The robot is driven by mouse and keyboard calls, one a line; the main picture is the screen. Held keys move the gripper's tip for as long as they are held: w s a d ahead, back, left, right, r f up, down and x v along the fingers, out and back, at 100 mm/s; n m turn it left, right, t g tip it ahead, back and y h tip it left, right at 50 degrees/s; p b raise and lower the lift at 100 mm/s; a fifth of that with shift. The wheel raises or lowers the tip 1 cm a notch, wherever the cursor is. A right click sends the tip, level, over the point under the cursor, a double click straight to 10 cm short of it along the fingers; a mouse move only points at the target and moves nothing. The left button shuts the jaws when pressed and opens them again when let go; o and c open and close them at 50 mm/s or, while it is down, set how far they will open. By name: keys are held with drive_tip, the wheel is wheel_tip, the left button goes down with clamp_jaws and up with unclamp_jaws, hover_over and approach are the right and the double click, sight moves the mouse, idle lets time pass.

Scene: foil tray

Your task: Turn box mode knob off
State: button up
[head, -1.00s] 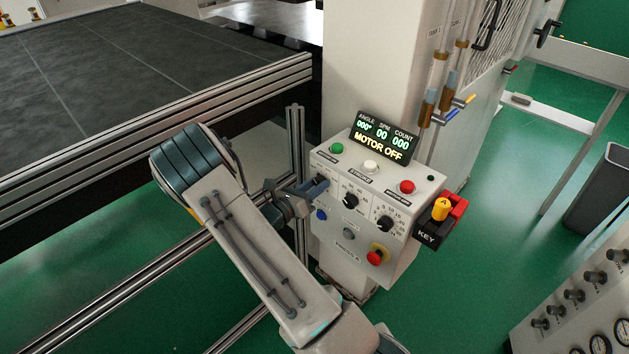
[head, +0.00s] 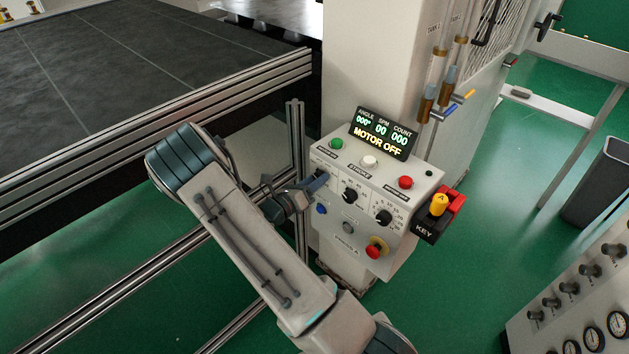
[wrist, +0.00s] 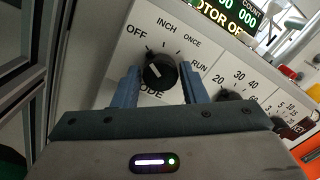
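The control box (head: 330,228) is a pale panel with a display reading MOTOR OFF. Its black mode knob (wrist: 160,72) shows in the wrist view, with OFF, INCH, ONCE and RUN printed around it. The knob's white mark points up and left, on the OFF side. My gripper (wrist: 160,78) has its two blue fingers on either side of the knob, with a small gap visible at each side. In the head view my gripper (head: 318,182) is at the box's upper left and hides the mode knob.
Two more black dials (head: 384,217) lie to the right. Green (head: 336,144), white (head: 369,161) and red (head: 405,183) buttons are on top. A red stop button (head: 374,251) is below, and a yellow key (head: 439,204) is at the right. A metal frame post (head: 296,150) stands close left.

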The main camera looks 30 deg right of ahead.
drive_tip(key=shift+o, duration=1.2)
drive_tip(key=b+v, duration=0.2)
drive_tip(key=v, duration=1.2)
drive_tip(key=shift+b, duration=0.4)
drive_tip(key=shift+w, duration=0.1)
